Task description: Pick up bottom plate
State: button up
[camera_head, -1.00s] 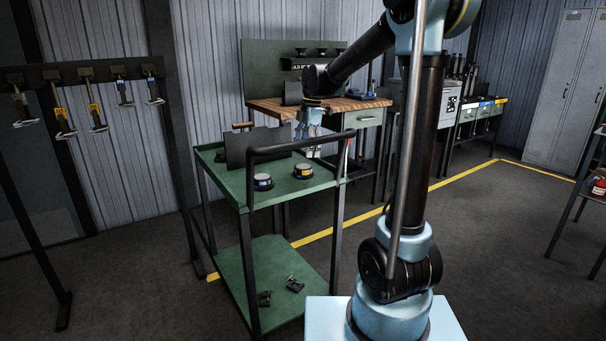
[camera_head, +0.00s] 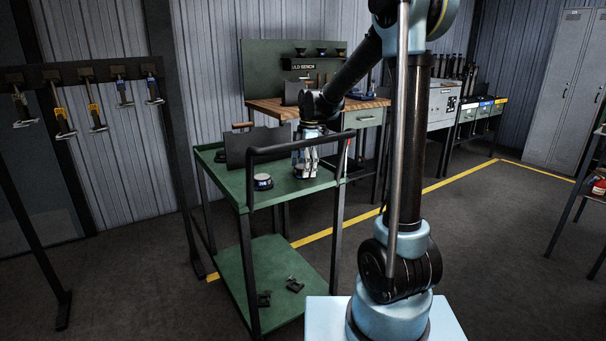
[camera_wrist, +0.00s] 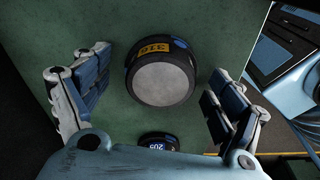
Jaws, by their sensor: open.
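A round mould part with a grey disc face and a yellow label reading 316 (camera_wrist: 162,78) sits on the green cart top in the wrist view. My gripper (camera_wrist: 150,100) is open, with one finger on each side of this part and visible gaps between. In the head view my gripper (camera_head: 306,172) points down over the right part of the cart top and hides that part. A second round part, with a blue band and a label reading 205 (camera_wrist: 157,142), lies lower in the wrist view; a round part also shows left of my gripper in the head view (camera_head: 263,182). I cannot tell which piece is the bottom plate.
The green cart (camera_head: 222,180) has a dark handrail (camera_head: 290,150) close to my gripper and an upright dark panel (camera_head: 240,148). Small dark clamps (camera_head: 294,285) lie on its lower shelf. A wooden-topped bench (camera_head: 275,110) stands behind.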

jog(key=c, duration=1.4)
jog(key=shift+o, duration=0.2)
jog(key=shift+r, duration=5.05)
